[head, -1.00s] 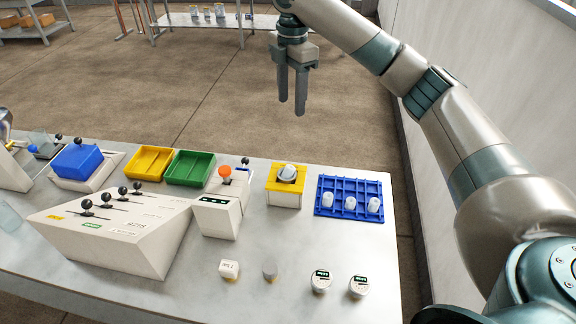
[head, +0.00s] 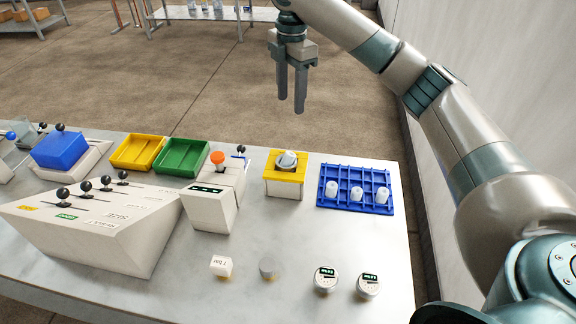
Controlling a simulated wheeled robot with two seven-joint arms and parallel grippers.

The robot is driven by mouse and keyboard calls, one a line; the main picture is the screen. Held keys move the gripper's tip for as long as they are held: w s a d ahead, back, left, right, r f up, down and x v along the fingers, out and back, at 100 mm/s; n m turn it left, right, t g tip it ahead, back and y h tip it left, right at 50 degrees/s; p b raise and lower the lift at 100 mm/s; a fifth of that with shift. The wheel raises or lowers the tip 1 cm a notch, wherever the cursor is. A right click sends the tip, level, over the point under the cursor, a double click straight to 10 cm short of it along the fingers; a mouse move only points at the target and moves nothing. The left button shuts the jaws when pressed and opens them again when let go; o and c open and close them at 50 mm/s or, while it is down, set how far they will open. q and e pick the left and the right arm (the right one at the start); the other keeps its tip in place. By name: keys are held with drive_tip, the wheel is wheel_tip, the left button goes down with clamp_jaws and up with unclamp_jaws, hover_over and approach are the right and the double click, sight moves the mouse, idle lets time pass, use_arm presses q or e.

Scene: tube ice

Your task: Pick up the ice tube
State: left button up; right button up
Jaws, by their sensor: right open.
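Several candidates for the ice tube show, and I cannot tell which one it is. My right gripper (head: 292,108) is open and empty, fingers pointing down, above and beyond the table's far edge. My left gripper is not in view.
A yellow tray (head: 138,152), a green tray (head: 182,157) and a blue-topped device (head: 60,150) stand at the back left. A large white box with black knobs (head: 95,232) fills the left. Small round devices (head: 325,280) stand in front.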

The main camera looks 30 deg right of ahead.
drive_tip(key=shift+f, duration=0.35)
drive_tip(key=shift+f, duration=0.1)
drive_tip(key=p, duration=0.4)
hover_over(291, 153)
drive_tip(key=f, duration=1)
drive_tip(key=shift+s+a+f, duration=0.25)
drive_tip(key=shift+s+f, duration=0.05)
drive_tip(key=shift+f, duration=0.7)
drive_tip(key=shift+w+d+f+p, duration=0.1)
drive_tip(key=shift+f+p, duration=0.45)
drive_tip(key=shift+p, duration=0.15)
wheel_tip(291, 153, down, 3)
drive_tip(key=shift+d+r+p, duration=0.1)
drive_tip(key=shift+p, duration=0.75)
drive_tip(key=shift+w+f, duration=0.1)
drive_tip(key=shift+f, duration=0.55)
